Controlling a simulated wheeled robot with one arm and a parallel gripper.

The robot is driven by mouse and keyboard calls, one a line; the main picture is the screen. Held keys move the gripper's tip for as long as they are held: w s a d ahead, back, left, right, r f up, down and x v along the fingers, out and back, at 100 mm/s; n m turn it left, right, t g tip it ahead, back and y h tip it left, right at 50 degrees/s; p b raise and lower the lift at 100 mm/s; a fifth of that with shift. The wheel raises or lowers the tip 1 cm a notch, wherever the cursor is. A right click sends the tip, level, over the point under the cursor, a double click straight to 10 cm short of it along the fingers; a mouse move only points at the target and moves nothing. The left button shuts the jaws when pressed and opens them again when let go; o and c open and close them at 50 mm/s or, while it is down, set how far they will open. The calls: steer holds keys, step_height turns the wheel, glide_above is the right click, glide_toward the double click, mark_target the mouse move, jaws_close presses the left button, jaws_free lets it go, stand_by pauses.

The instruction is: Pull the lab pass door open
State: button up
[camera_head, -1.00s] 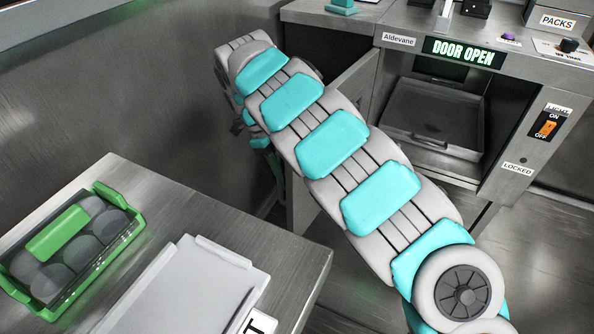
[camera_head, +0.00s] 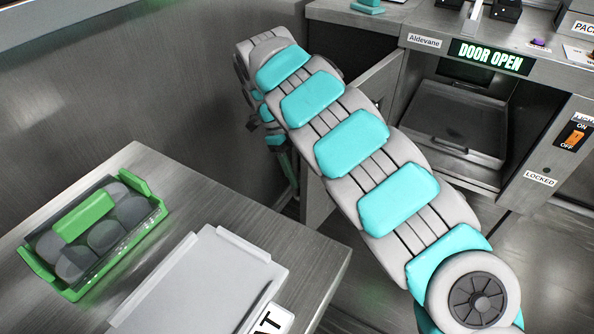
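The lab pass (camera_head: 460,120) is a grey metal cabinet on the right, with a lit sign (camera_head: 490,57) reading DOOR OPEN. Its door (camera_head: 376,88) is swung out to the left of the opening, and the inside shows. My arm crosses in front of the door and hides most of it. My gripper is at the far end of the arm, low on the left side of the door. It is mostly hidden behind the arm links, with only dark and teal parts showing. I cannot see its fingers or whether it touches the door.
A metal table (camera_head: 180,190) fills the lower left, with a green-framed clear box (camera_head: 85,222) and a white tray (camera_head: 215,275) on it. A grey wall stands behind my arm. An orange light switch (camera_head: 575,137) and a LOCKED label (camera_head: 539,178) are at right.

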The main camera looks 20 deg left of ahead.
mark_target(294, 160)
steer(key=shift+r, duration=0.1)
steer(key=shift+p+v, duration=0.35)
steer(key=shift+v, duration=1.2)
steer(key=p+v, duration=0.3)
steer(key=v, duration=0.1)
steer(key=shift+w+r, duration=0.1)
steer(key=shift+r, duration=0.15)
